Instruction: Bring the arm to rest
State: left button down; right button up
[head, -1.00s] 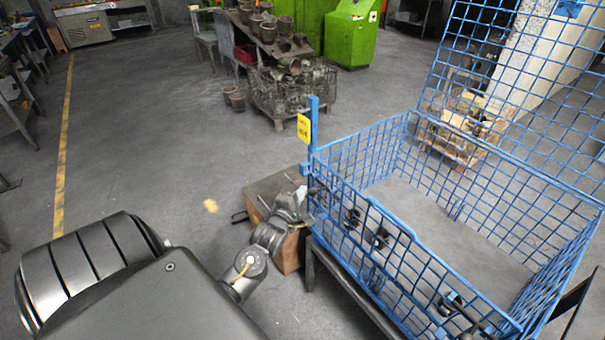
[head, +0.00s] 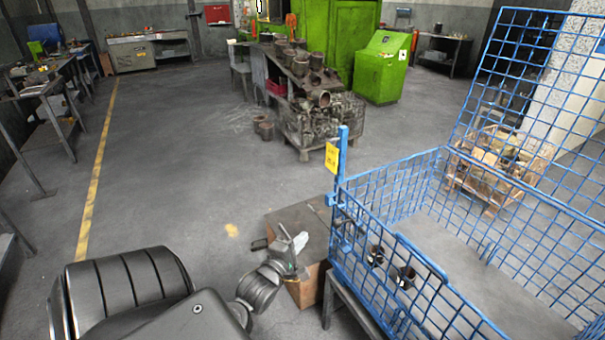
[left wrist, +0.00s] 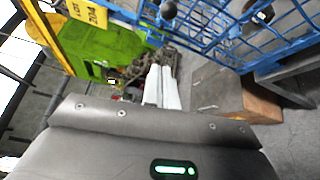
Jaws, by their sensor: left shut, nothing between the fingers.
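My left gripper (head: 300,242) is at the end of my left arm, low in the middle of the head view. It appears in front of a brown block-like box and just left of the blue mesh crate. In the left wrist view its two pale fingers (left wrist: 162,88) lie together with nothing between them. Any gap between the gripper and the box or crate is hard to judge. My right gripper does not show.
The blue mesh crate (head: 385,208), with its mesh panel raised, fills the right side. The brown box (head: 305,290) stands beside it. Farther back are a wire bin of parts (head: 322,128) and a green cabinet (head: 383,72). Open floor lies left of centre.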

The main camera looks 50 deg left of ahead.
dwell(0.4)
pick_arm(q)
jog(key=s+d+f+m+g+h, duration=0.1)
jog(key=s+d+f+m+g, duration=0.15)
jog(key=f+m, duration=0.6)
jog(key=s+d+f+m+g+h, duration=0.1)
jog(key=s+d+f+m+g, duration=0.15)
jog(key=f, duration=1.15)
jog(key=s+d+f+m+g+h, duration=0.1)
jog(key=s+f+m+g, duration=0.15)
jog(key=f+m, duration=0.6)
jog(key=s+d+f+m+g+h, duration=0.1)
jog(key=s+d+f+m+g, duration=0.2)
jog(key=s+f, duration=0.8)
jog(key=s+d+f+m+g+h, duration=0.1)
jog(key=s+d+f+m+g, duration=0.2)
jog(key=s+f, duration=0.8)
jog(key=s+d+g, duration=0.2)
jog(key=s+d, duration=0.2)
jog(key=s, duration=0.3)
jog(key=shift+s+d, duration=0.3)
jog(key=shift+s, duration=0.1)
